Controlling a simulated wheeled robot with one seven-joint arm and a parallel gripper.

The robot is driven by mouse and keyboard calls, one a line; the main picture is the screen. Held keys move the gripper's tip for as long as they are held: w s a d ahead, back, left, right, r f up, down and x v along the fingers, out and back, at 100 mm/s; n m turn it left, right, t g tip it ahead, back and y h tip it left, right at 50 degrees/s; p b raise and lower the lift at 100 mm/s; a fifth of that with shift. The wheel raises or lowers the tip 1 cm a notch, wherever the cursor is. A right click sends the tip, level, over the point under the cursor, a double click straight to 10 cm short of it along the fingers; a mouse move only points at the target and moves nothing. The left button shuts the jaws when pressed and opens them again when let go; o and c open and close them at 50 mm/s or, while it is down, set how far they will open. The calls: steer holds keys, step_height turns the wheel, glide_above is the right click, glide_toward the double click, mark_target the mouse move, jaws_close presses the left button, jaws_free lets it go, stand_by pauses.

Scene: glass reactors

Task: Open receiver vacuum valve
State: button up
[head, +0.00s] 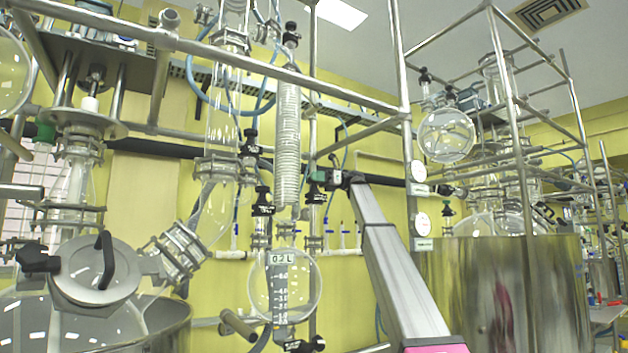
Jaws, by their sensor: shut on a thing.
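The round glass receiver (284,286) with a "02L" scale hangs below the coiled glass condenser (289,140). Black-capped valves stand above it, one at the upper left (263,201) and one at the upper right (315,190). My gripper (326,177) is at the end of my arm, which rises from the lower right. It is shut on the black knob of the upper-right valve. The jaws are small and dark here, and the exact turn of the knob cannot be read. I cannot tell which valve is the vacuum one from its label.
Steel frame tubes (399,90) run in front of and around the glassware. A reactor lid with a black clamp knob (40,261) stands at the lower left. A large steel vessel (505,300) stands at the right. A dark horizontal pipe runs behind the gripper.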

steer(key=shift+r+n+g+h, duration=0.1)
steer(key=shift+n+g+h, duration=0.7)
steer(key=shift+n+g, duration=0.5)
steer(key=shift+g, duration=0.4)
steer(key=o, duration=0.9)
steer(key=shift+w, duration=0.1)
